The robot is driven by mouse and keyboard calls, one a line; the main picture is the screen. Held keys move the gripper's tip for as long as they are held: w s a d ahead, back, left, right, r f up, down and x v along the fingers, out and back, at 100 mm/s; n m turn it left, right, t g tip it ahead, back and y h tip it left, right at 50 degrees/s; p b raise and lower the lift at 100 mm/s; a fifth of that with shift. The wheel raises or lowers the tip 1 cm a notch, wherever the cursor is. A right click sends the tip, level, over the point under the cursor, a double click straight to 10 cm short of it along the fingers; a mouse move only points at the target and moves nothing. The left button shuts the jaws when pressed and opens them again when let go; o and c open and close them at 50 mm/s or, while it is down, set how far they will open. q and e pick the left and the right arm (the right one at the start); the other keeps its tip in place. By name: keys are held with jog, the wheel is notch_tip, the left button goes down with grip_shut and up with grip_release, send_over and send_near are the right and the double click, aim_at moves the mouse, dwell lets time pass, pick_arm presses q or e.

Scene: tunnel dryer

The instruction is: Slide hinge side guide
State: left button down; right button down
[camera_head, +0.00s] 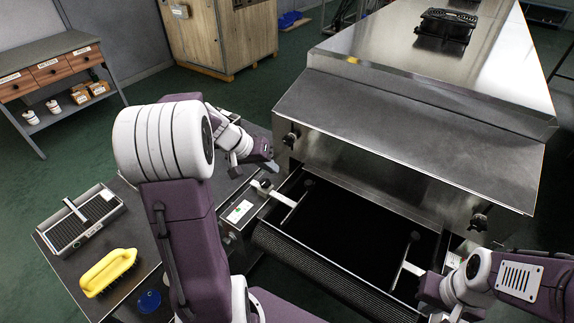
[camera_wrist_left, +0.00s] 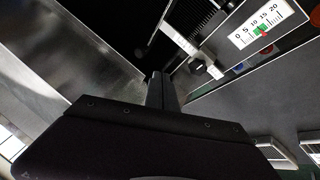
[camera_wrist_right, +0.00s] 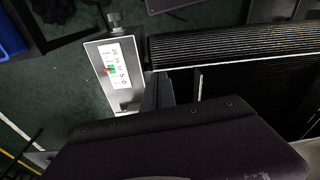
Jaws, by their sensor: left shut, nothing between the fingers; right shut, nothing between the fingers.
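Two pale T-shaped side guides reach over the dark conveyor: the left guide (camera_head: 287,199) and the right guide (camera_head: 405,268). I cannot tell which is the hinge side one. My left gripper (camera_head: 275,166) is shut and empty, above and behind the left guide's knob. My right gripper (camera_wrist_right: 158,92) is shut and empty beside the right scale plate (camera_wrist_right: 116,66) and belt edge.
The steel dryer hood (camera_head: 400,120) overhangs the conveyor (camera_head: 345,215). A left side table carries a yellow brush (camera_head: 107,271), a grey tray-like unit (camera_head: 82,222) and a blue round item (camera_head: 149,301). A drawer bench (camera_head: 50,70) and wooden crate (camera_head: 222,40) stand behind.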

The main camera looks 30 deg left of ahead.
jog(key=shift+w+f+b, duration=0.25)
jog(key=shift+f+b, duration=0.25)
jog(key=shift+f, duration=0.2)
jog(key=shift+r, duration=0.25)
pick_arm(q)
jog(key=w+d+f, duration=0.3)
jog(key=d+f, duration=0.1)
jog(key=f, duration=0.1)
jog(key=w+d+f, duration=0.2)
jog(key=f, duration=0.1)
jog(key=shift+w+p, duration=0.3)
